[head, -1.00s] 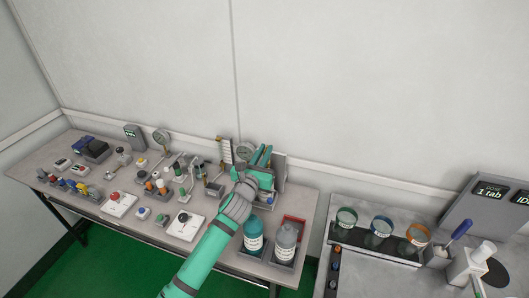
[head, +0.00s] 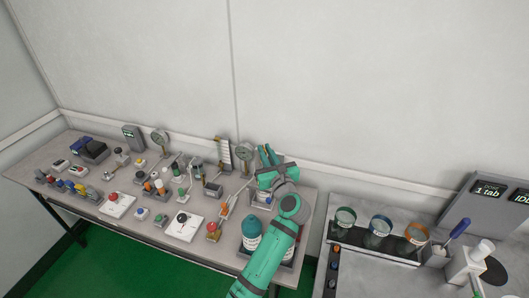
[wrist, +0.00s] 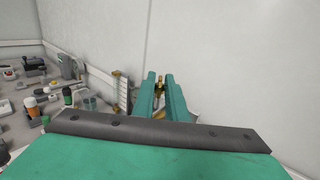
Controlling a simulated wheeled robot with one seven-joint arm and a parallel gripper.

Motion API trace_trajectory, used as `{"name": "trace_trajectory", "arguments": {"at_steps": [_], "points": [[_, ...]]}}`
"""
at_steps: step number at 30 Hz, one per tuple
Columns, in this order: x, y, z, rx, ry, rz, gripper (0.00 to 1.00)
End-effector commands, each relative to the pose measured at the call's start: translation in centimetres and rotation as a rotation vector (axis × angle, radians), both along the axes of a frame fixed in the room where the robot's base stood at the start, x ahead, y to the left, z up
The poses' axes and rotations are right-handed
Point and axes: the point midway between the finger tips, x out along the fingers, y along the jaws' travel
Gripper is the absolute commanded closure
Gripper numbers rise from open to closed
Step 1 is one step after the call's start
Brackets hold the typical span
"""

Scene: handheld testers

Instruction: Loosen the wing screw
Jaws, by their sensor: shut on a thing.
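My gripper (head: 269,152) is at the back right of the long bench, beside a round gauge and close to the wall. In the wrist view, its two green fingers (wrist: 159,76) point away from the camera and are closed on a small brass-coloured piece (wrist: 159,86), which looks like the wing screw. Only a bit of the brass shows between the fingers. The rest of it and its mount are hidden. In the head view my gripper and arm cover the screw.
A gauge (head: 245,151) and an upright scale (head: 224,152) stand just left of my gripper. A teal-capped bottle (head: 251,229) stands in front, partly behind my arm. Many small devices crowd the bench leftward. A second bench (head: 395,252) with jars is at right.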

Motion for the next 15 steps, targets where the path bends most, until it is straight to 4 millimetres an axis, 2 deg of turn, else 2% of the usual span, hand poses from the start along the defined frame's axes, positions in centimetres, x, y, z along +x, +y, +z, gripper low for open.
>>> {"name": "trace_trajectory", "arguments": {"at_steps": [2,15], "points": [[0.10,-0.51,-0.09,0.000,0.002,0.063,1.00],[0.46,-0.82,0.00,0.002,0.002,0.451,1.00]]}}
